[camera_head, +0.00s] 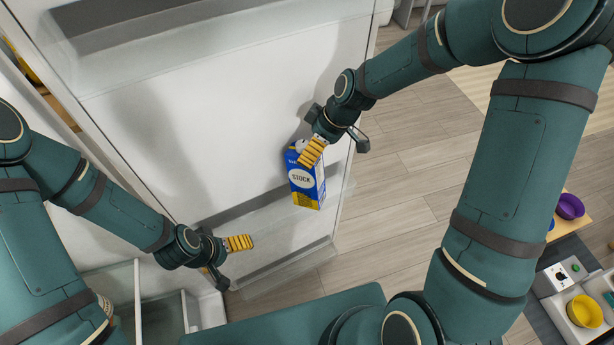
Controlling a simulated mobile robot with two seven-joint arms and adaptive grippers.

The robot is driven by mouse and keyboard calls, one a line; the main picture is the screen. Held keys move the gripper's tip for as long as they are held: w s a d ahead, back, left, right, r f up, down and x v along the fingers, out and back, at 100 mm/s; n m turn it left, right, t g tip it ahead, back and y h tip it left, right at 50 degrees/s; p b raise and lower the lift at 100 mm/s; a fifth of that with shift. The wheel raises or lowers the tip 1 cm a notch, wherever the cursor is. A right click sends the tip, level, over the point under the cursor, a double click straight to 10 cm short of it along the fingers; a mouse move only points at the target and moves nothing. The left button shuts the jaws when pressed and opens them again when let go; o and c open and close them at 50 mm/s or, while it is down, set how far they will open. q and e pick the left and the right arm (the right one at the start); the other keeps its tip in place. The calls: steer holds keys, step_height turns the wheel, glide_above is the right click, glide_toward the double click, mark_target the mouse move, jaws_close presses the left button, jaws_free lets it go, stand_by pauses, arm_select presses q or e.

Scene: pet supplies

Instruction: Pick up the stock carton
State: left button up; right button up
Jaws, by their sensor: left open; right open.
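The stock carton (307,187) is a blue and yellow box with a white label reading "STOCK". It stands on a clear shelf or ledge on the inner side of a large white panel, which looks like a fridge door (240,110). My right gripper (312,152) is at the carton's top end, its yellow finger pad overlapping the top in the picture. It is open, and part of the carton's top is hidden behind it. My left gripper (236,243) is open and empty, left of and below the carton, in front of the white panel.
Clear door bins (280,268) run along the panel's lower part. A glass-sided compartment (160,305) is at bottom left. At right, a counter holds a purple bowl (570,206) and a yellow bowl (585,311). The wooden floor (400,190) between is clear.

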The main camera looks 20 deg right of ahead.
steer(key=shift+x, duration=1.4)
steer(key=shift+r, duration=0.1)
steer(key=c, duration=1.4)
steer(key=shift+w, duration=0.1)
steer(key=shift+r, duration=0.1)
